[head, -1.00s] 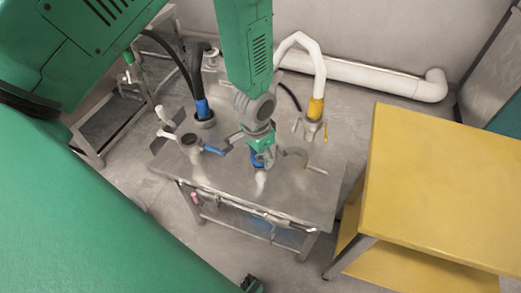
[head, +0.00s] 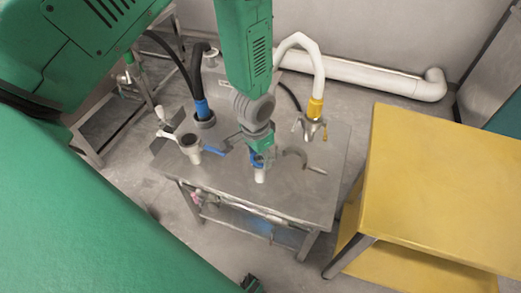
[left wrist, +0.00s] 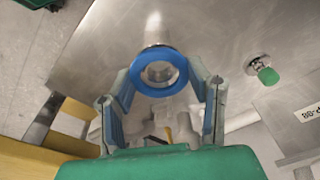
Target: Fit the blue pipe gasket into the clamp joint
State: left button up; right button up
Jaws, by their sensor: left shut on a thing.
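My left gripper (head: 259,160) points down over the metal table. In the left wrist view its fingers (left wrist: 161,95) are closed around the sides of the blue pipe gasket (left wrist: 183,72), a blue ring. A pale metal pipe stub (left wrist: 157,28) shows right behind the ring; I cannot tell whether the ring is seated on it. In the head view this stub (head: 260,177) shows just below the gripper, and the gripper hides most of the ring. A loose curved clamp piece with a handle (head: 296,158) lies to the right. My right gripper is not in view.
Another open pipe stub (head: 190,147) with a blue handle (head: 214,152) stands at the left. A black hose with a blue end (head: 202,108) and a white hose with a yellow collar (head: 315,107) stand behind. A yellow shelf (head: 450,185) is at the right.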

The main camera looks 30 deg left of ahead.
aim_at(257, 163)
pick_arm(q)
jog(key=shift+f+b, duration=0.3)
jog(key=shift+f, duration=0.35)
jog(key=o, duration=0.9)
jog(key=shift+r, duration=0.1)
notch_tip(257, 163, up, 12)
jog(key=s, duration=0.1)
jog(key=shift+s+f, duration=0.2)
jog(key=s+f+n, duration=0.1)
jog(key=s+f, duration=0.7)
jog(key=s, duration=0.2)
jog(key=s+a+f+n, duration=0.1)
jog(key=s+f, duration=0.7)
jog(key=s, duration=0.3)
jog(key=shift+n+g, duration=0.4)
